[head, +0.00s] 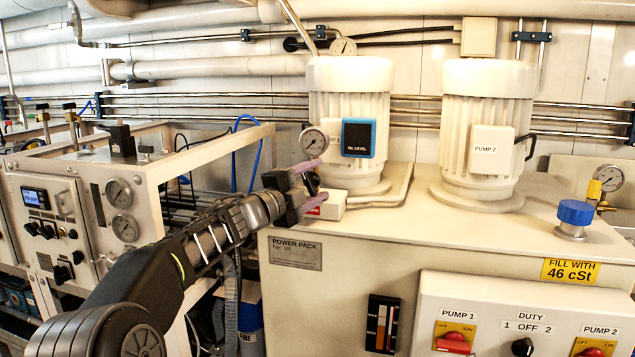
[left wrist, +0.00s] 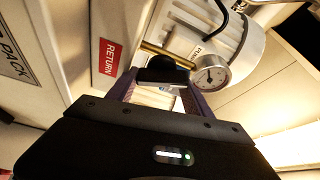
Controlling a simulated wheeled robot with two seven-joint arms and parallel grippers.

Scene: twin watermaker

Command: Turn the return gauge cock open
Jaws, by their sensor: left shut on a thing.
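The return gauge (head: 313,140) is a round white dial by the base of the left pump motor. It also shows in the left wrist view (left wrist: 210,75), beside a brass stem (left wrist: 166,55). The cock's black handle (left wrist: 165,72) sits by that stem, between my fingers. A red RETURN label (left wrist: 108,56) is to its left in that view. My left gripper (head: 318,183) is at the cock, shut on the black handle, one finger on each side. The fingers and wrist hide part of the cock in the head view. My right gripper is not in view.
The pump motor (head: 349,100) rises just behind the gauge, and a second motor (head: 487,110) stands to the right. A framed cabinet (head: 215,160) with gauges is to the left of my arm. The tank top (head: 420,222) is clear in front of the motors.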

